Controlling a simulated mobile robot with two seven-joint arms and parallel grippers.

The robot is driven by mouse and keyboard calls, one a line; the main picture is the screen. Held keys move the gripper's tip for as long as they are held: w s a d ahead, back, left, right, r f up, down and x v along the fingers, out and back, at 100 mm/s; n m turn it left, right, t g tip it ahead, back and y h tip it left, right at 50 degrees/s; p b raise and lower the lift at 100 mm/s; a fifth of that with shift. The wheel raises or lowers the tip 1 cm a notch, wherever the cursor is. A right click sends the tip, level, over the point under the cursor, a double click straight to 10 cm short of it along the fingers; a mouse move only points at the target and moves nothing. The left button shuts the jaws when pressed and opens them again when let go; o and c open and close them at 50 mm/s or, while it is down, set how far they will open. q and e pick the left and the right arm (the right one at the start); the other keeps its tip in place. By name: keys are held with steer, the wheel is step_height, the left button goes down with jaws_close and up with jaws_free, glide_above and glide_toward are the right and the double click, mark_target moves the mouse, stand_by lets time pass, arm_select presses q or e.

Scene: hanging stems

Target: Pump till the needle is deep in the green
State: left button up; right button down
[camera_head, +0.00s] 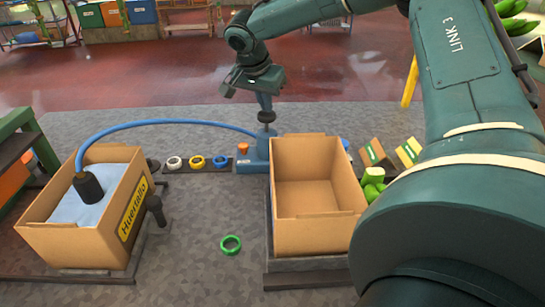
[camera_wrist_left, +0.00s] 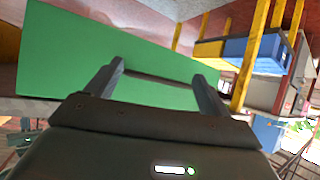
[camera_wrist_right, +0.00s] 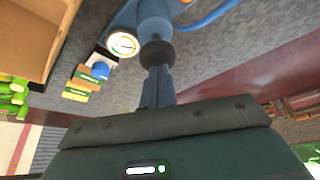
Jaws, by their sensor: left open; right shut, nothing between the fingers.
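A blue pump (camera_head: 254,158) stands on the floor left of the open box, with a dark knob (camera_head: 266,115) on top. My right gripper (camera_head: 265,103) is shut and empty, its fingertips directly over the knob. In the right wrist view the closed fingers (camera_wrist_right: 157,86) point at the knob (camera_wrist_right: 156,53); whether they touch it I cannot tell. The round gauge (camera_wrist_right: 124,44) shows a white face beside the pump; its needle is too small to read surely. A blue hose (camera_head: 160,122) runs to a black fitting (camera_head: 89,187) on a pale blue bag. My left gripper (camera_wrist_left: 158,76) is open and empty.
A cardboard box (camera_head: 50,235) holds the pale bag at left. An empty cardboard box (camera_head: 290,235) stands at centre. Coloured rings (camera_head: 197,162) lie on a strip near the pump. A green ring (camera_head: 231,245) lies on the floor. A green panel (camera_wrist_left: 80,55) lies before my left gripper.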

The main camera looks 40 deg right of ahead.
steer(key=shift+f, duration=0.6)
steer(key=shift+r+p, duration=0.95)
steer(key=shift+r, duration=0.65)
arm_select(q)
steer(key=shift+r, duration=0.4)
arm_select(e)
steer(key=shift+f, duration=0.1)
steer(key=shift+f+b, duration=1.2)
steer(key=shift+f, duration=0.35)
steer(key=shift+r+p, duration=1.25)
steer(key=shift+r, duration=0.4)
steer(key=shift+f, duration=0.15)
